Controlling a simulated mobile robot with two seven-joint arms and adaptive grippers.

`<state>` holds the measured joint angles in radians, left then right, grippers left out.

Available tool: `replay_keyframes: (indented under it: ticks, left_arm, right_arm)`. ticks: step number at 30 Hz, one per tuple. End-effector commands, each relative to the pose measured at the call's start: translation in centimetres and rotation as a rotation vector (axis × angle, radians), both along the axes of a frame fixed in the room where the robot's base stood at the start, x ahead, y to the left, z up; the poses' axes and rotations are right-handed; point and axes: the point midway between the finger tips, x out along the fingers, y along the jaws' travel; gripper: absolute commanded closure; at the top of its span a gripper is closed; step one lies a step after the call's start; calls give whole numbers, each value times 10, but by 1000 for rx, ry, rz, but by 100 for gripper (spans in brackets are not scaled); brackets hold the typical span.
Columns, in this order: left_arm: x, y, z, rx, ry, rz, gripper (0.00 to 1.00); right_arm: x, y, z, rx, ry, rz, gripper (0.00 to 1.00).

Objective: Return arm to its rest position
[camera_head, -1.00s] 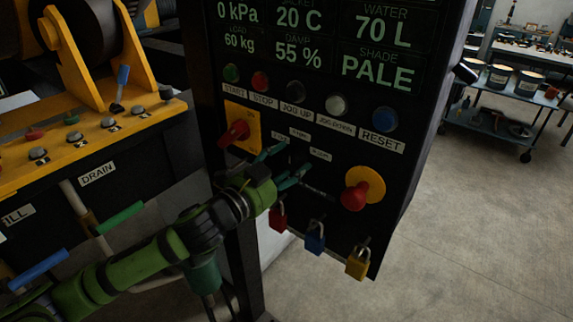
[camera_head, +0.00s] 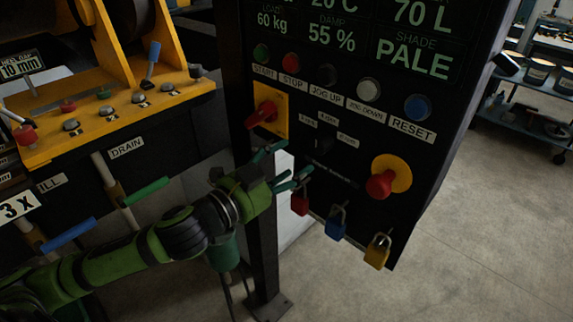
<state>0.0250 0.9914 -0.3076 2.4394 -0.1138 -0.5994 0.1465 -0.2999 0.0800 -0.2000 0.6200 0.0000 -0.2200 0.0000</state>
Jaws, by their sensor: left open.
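My left arm is green and black and comes in from the lower left. Its left gripper (camera_head: 286,166) is open, with teal fingers spread and nothing between them. It is in front of the lower left edge of the black control panel (camera_head: 345,190), just below the red rotary switch on a yellow plate (camera_head: 264,112). A black selector knob (camera_head: 322,144) is to the right of the fingers. Whether the fingers touch the panel I cannot tell. My right gripper is not in view.
Red (camera_head: 300,203), blue (camera_head: 336,224) and yellow (camera_head: 377,251) padlocks hang along the panel's lower edge. A red emergency knob (camera_head: 380,184) sticks out. Green (camera_head: 147,190) and blue (camera_head: 69,233) handles stand near my arm. The floor (camera_head: 480,220) at right is clear.

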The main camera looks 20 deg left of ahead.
Motion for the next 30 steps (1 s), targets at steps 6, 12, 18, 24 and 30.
replay_keyframes:
  ticks: [6,12,18,24,30]
  left_arm:
    - [-2,0,0,1,-1,-1,37]
    - [-1,0,0,0,-1,-1,37]
    - [-2,3,-11,-26,35,29,37]
    - [-23,21,-98,-183,331,258,37]
    - [-99,29,-210,-318,775,524,37]
  right_arm:
    - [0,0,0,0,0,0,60]
    - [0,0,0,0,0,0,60]
    - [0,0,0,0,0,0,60]
    - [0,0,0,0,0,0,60]
    - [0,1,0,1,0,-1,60]
